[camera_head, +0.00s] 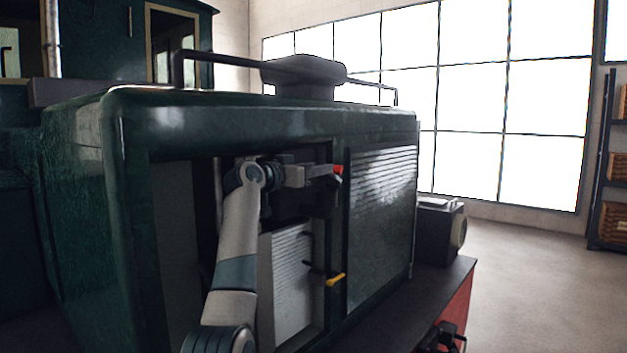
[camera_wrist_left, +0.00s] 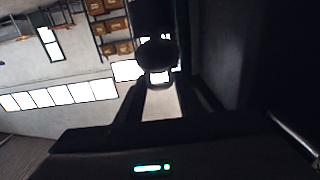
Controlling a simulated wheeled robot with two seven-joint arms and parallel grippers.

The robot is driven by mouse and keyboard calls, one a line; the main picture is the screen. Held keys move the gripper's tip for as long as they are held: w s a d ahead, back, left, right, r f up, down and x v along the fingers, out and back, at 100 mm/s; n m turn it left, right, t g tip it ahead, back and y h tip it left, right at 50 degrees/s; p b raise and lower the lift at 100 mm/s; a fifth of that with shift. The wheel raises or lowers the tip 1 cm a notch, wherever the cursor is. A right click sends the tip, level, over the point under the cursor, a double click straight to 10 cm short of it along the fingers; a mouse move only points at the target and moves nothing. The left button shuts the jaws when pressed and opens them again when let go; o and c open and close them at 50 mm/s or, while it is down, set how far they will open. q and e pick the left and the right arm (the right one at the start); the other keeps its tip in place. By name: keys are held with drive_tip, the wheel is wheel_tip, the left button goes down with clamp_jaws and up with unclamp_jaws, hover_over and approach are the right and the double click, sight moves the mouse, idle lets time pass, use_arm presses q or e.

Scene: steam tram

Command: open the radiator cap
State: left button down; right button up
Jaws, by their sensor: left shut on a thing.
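My left gripper (camera_head: 325,171) reaches into the open bay in the green tram's side, above a grey ribbed radiator panel (camera_head: 292,280). Its fingers are shut on a rounded piece, which I take for the radiator cap (camera_wrist_left: 157,54). That piece looks dark in the left wrist view, between the fingertips. In the head view a small red part (camera_head: 338,169) shows at the fingertips, above dark fittings (camera_head: 320,205). The fingers hide most of the cap, and I cannot tell whether it is seated. My right gripper is not in view.
A yellow-handled lever (camera_head: 335,279) sticks out below the gripper. A louvred panel (camera_head: 380,228) stands right of the bay, and the bay's edges frame my arm closely. A dark lamp-like box (camera_head: 440,229) sits at the tram's end. Open floor (camera_head: 530,285) lies at right.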

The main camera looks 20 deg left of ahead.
use_arm(q)
drive_tip(key=shift+w+r, duration=0.15)
drive_tip(key=shift+r, duration=0.45)
drive_tip(key=c, duration=1.3)
unclamp_jaws()
drive_tip(key=shift+f, duration=0.1)
drive_tip(key=shift+c, duration=0.2)
drive_tip(key=shift+o, duration=0.6)
drive_tip(key=shift+w+d+f, duration=0.1)
drive_tip(key=shift+f, duration=0.05)
drive_tip(key=b+v, duration=0.9)
drive_tip(key=v, duration=0.8)
drive_tip(key=shift+s, duration=0.2)
